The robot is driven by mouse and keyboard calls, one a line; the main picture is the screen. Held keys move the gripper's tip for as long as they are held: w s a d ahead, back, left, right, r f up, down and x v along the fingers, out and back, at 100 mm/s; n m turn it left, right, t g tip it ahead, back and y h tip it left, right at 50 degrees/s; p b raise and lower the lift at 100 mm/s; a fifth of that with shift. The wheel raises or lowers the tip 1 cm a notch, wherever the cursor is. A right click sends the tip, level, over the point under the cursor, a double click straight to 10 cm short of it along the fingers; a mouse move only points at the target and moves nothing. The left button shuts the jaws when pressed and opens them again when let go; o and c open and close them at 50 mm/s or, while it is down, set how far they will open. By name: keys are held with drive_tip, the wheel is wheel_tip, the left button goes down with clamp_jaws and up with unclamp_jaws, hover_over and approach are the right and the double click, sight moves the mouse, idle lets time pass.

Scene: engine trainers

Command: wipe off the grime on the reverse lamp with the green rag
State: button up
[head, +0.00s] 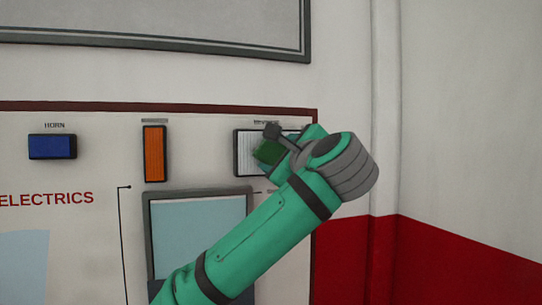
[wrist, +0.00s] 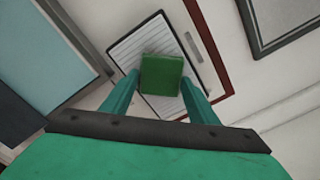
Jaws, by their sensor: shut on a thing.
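The reverse lamp (head: 245,152) is a white ribbed panel in a dark frame, at the upper right of the electrics board in the head view. It also shows in the wrist view (wrist: 150,38). My gripper (wrist: 160,80) is shut on the green rag (wrist: 161,70), a folded block between the two fingers. The rag (head: 269,152) overlaps the lamp's face in both views; I cannot tell whether it touches it. My arm and gripper hide the lamp's right part in the head view. No grime is clear on the visible part.
The orange lamp (head: 154,153) and blue horn block (head: 52,147) sit left of the reverse lamp. A grey-framed light-blue panel (head: 198,215) is below. A grey-framed board (head: 180,25) hangs above. The wall on the right is bare.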

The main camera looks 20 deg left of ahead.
drive_tip(key=w+d, duration=0.3)
drive_tip(key=d, duration=0.2)
drive_tip(key=shift+w+d, duration=0.15)
drive_tip(key=shift+w, duration=0.25)
idle(0.4)
drive_tip(key=shift+s+a, duration=0.8)
drive_tip(key=shift+a, duration=0.3)
drive_tip(key=shift+s+a, duration=0.75)
drive_tip(key=shift+a, duration=0.4)
drive_tip(key=shift+s+a, duration=0.8)
drive_tip(key=shift+a, duration=0.3)
drive_tip(key=shift+s+a, duration=0.5)
drive_tip(key=shift+a, duration=0.35)
drive_tip(key=shift+s+a, duration=0.5)
drive_tip(key=shift+a, duration=0.35)
drive_tip(key=shift+s, duration=0.1)
drive_tip(key=shift+v, duration=2.9)
